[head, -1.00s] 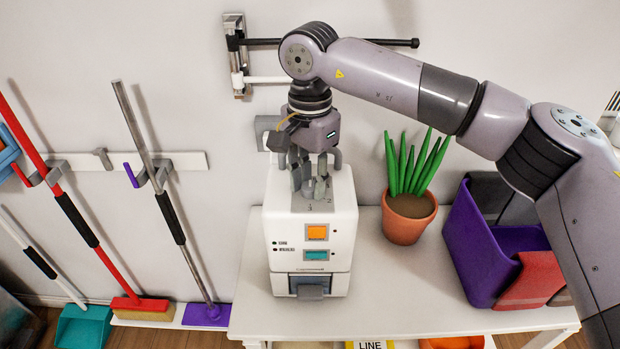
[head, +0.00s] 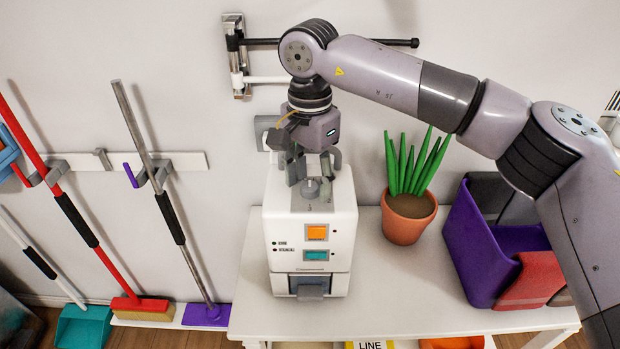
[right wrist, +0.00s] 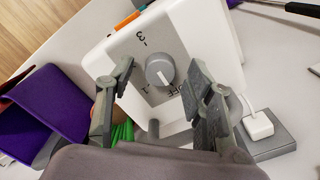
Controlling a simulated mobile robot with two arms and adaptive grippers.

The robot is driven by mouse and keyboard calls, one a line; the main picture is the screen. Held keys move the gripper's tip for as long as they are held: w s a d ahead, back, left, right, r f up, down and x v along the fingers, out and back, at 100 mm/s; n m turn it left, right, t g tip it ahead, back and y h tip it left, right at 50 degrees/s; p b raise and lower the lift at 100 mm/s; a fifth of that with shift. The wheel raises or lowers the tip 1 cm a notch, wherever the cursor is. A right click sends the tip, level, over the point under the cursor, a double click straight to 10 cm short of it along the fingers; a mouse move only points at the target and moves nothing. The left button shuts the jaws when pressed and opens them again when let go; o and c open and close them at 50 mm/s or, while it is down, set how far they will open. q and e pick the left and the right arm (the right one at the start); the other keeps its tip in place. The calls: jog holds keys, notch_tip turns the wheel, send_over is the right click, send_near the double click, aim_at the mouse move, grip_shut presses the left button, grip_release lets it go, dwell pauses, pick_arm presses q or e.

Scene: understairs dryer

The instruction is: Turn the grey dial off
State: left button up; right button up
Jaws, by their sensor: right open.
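The grey dial (head: 312,188) sits on the grey top panel of a white box-shaped appliance (head: 345,225). In the right wrist view the round dial (right wrist: 160,70) has a raised grip, with "3", "1" and "OFF" marked around it. I cannot tell for sure which mark it points to. My right gripper (head: 315,172) points down just above and behind the dial. In the right wrist view its fingers (right wrist: 160,95) are open and apart, one on each side of the dial, with nothing held. My left gripper is not in view.
The appliance stands on a white table (head: 390,295). A potted plant (head: 405,222) and a purple bin (head: 480,240) are to its right. A wall rack (head: 238,60) is above and behind. Brooms and a dustpan hang or stand at left. The table front is clear.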

aim_at(310, 186)
notch_tip(310, 186, up, 12)
jog(key=shift+f, duration=0.2)
jog(key=shift+f, duration=0.1)
dwell(0.3)
